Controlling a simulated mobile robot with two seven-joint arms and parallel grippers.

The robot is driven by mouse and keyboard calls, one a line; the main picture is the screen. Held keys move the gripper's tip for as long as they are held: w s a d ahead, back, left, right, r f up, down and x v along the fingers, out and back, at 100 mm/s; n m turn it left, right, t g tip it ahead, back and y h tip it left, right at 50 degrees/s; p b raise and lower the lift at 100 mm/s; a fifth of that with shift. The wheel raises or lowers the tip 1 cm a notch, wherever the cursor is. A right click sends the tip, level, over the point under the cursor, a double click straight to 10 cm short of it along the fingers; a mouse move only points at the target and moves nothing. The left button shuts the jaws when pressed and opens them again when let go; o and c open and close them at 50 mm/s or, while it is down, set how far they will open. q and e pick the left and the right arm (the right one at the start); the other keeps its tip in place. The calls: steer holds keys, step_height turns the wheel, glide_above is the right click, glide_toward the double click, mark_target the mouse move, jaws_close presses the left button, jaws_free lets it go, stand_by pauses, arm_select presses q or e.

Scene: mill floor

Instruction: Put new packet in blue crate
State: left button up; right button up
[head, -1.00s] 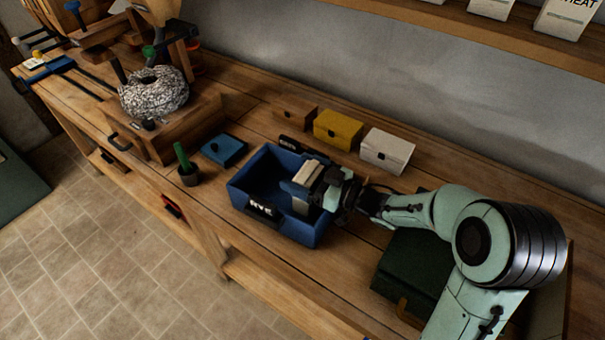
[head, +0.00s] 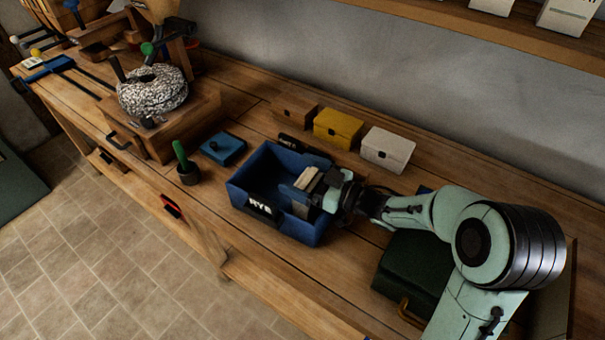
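The blue crate (head: 240,194) stands on the wooden workbench, with a dark label reading RYE on its front. My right gripper (head: 312,186) reaches in from the right, over the crate's right side. It appears shut on a pale beige packet (head: 307,177), which is at the crate's right half, at about rim level or a little inside. The fingertips and the packet's lower part are partly hidden, so I cannot see whether the packet touches the crate floor. My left gripper is not in view.
Brown, yellow (head: 338,129) and white (head: 387,149) boxes line the bench behind the crate. A dark green case (head: 412,268) lies under my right arm. A millstone (head: 152,92) sits further left.

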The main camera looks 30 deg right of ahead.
steer(key=shift+r+p, duration=0.5)
steer(key=shift+r, duration=0.1)
steer(key=v, duration=0.7)
steer(key=shift+s+d, duration=0.15)
steer(key=shift+s, duration=0.1)
